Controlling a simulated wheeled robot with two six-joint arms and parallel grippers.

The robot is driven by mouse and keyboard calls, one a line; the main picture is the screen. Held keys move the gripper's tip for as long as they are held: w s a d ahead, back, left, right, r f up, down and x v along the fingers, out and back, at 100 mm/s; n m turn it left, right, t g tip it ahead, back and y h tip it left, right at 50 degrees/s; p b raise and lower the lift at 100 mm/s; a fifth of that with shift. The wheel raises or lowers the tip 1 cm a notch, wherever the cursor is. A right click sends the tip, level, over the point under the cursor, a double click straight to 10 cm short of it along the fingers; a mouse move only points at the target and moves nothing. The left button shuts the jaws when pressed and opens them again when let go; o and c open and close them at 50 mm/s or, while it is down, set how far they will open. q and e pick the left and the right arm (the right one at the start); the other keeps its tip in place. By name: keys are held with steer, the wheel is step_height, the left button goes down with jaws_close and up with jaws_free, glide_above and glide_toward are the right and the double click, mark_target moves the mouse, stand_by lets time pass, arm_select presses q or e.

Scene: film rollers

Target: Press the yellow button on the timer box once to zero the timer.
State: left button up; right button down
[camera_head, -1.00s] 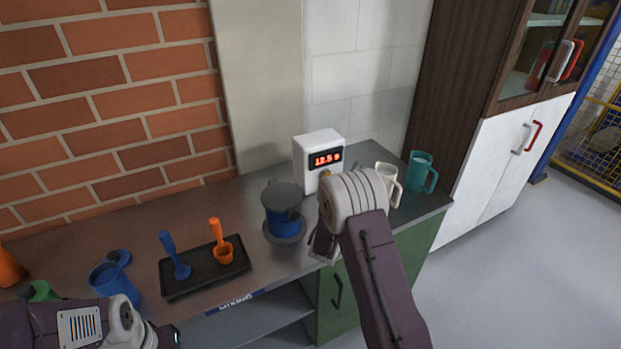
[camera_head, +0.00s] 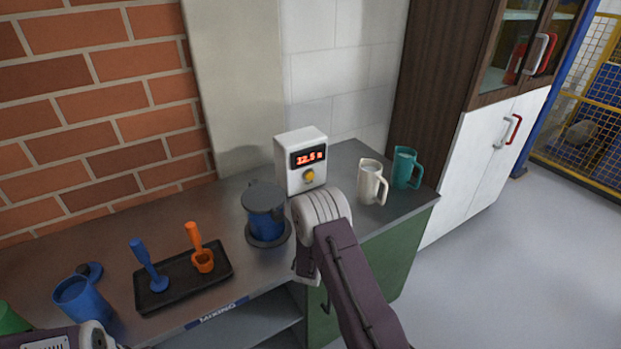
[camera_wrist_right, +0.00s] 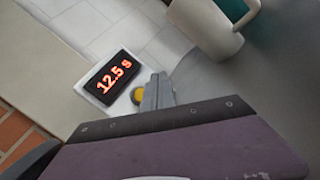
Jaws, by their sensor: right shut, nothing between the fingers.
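The white timer box (camera_head: 286,171) stands at the back of the counter against the wall. Its red display reads 12.5 s, and the yellow button (camera_head: 308,175) is below the display. The box and button (camera_wrist_right: 137,96) also show in the right wrist view. My right gripper (camera_wrist_right: 158,93) is shut and empty, its fingertips right beside the button and partly overlapping it in that view. I cannot tell whether they touch it. In the head view my right wrist hides the fingers. Only part of my left arm shows at the bottom left; its gripper is out of view.
A blue pot with a dark lid (camera_head: 265,208) stands just left of my right wrist. A cream mug (camera_head: 371,183) and a teal mug (camera_head: 405,168) stand right of the box. A black tray (camera_head: 158,299) with blue and orange tools and a blue cup (camera_head: 84,302) are on the left.

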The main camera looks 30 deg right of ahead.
mark_target(310, 176)
steer(key=w, duration=0.2)
steer(key=w+b, duration=0.1)
steer(key=w, duration=0.1)
steer(key=w+b, duration=0.1)
steer(key=w, duration=0.2)
steer(key=shift+a+f, duration=0.2)
steer(key=shift+a, duration=0.1)
steer(key=shift+w+r, duration=0.15)
steer(key=shift+w, duration=0.3)
steer(key=shift+b, duration=0.3)
stand_by(0.9)
steer(key=shift+w+b, duration=0.25)
steer(key=shift+b, duration=0.1)
steer(key=shift+w, duration=0.15)
steer(key=shift+w+a+b, duration=0.1)
steer(key=shift+w+b, duration=0.35)
stand_by(0.5)
steer(key=shift+s, duration=0.85)
